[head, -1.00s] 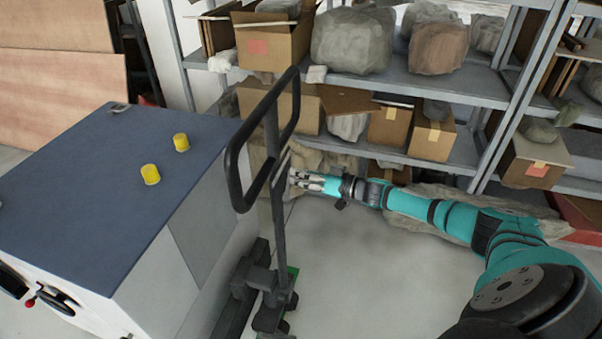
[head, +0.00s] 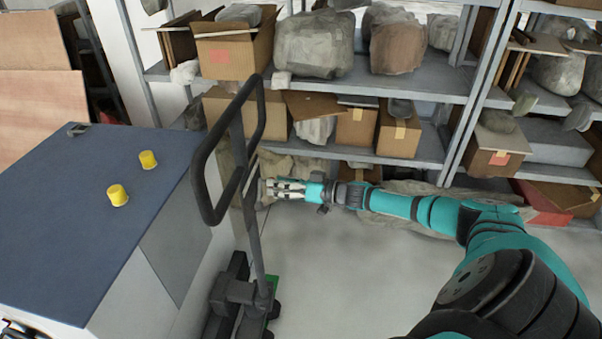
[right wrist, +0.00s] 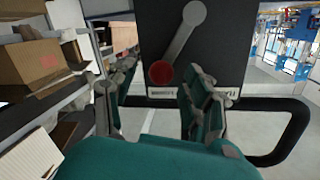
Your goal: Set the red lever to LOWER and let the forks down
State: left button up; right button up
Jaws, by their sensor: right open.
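The red lever's round knob (right wrist: 161,73) sits at the lower left end of a grey arm on a dark panel (right wrist: 230,45) in the right wrist view. Lettering along the panel's bottom is partly hidden and unreadable. My right gripper (right wrist: 163,88) is open. Its teal fingers stand on either side of the knob in the picture; I cannot tell whether they touch it. In the head view my right gripper (head: 270,188) is beside the mast of the pallet truck (head: 250,205), below its black loop handle. The lever is hidden there, and the forks cannot be made out clearly. My left gripper is not in view.
A cabinet with a blue top (head: 80,200) and yellow caps (head: 118,195) stands left of the truck. Shelves (head: 420,88) with boxes and wrapped bundles fill the back. Grey floor (head: 330,265) is clear right of the truck.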

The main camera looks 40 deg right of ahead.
jog(key=v, duration=0.9)
jog(key=shift+s+d, duration=0.15)
jog(key=s+d+f+m+h, duration=0.1)
jog(key=s+f+h, duration=0.15)
jog(key=f, duration=0.65)
jog(key=s+d+f+m+h, duration=0.1)
jog(key=f+h, duration=0.2)
jog(key=f, duration=0.6)
jog(key=s+a+f+g+h, duration=0.1)
jog(key=s+f+g, duration=0.1)
jog(key=s+f, duration=0.45)
jog(key=s+a+f+g+h, duration=0.1)
jog(key=s+f+g+h, duration=0.15)
jog(key=f, duration=0.65)
jog(key=s+a+f+n+g, duration=0.1)
jog(key=s+a+f+g, duration=0.2)
jog(key=s+a+f, duration=0.3)
jog(key=s+a+f+g, duration=0.3)
jog(key=s+a+f, duration=0.3)
jog(key=s, duration=0.9)
jog(key=s+a+f+n+g, duration=0.1)
jog(key=s+a+f+g, duration=0.2)
jog(key=s+a+f, duration=0.4)
jog(key=s+a+b, duration=0.1)
jog(key=s+a, duration=0.1)
jog(key=s, duration=0.1)
jog(key=shift+s+n, duration=0.25)
jog(key=shift+n, duration=0.05)
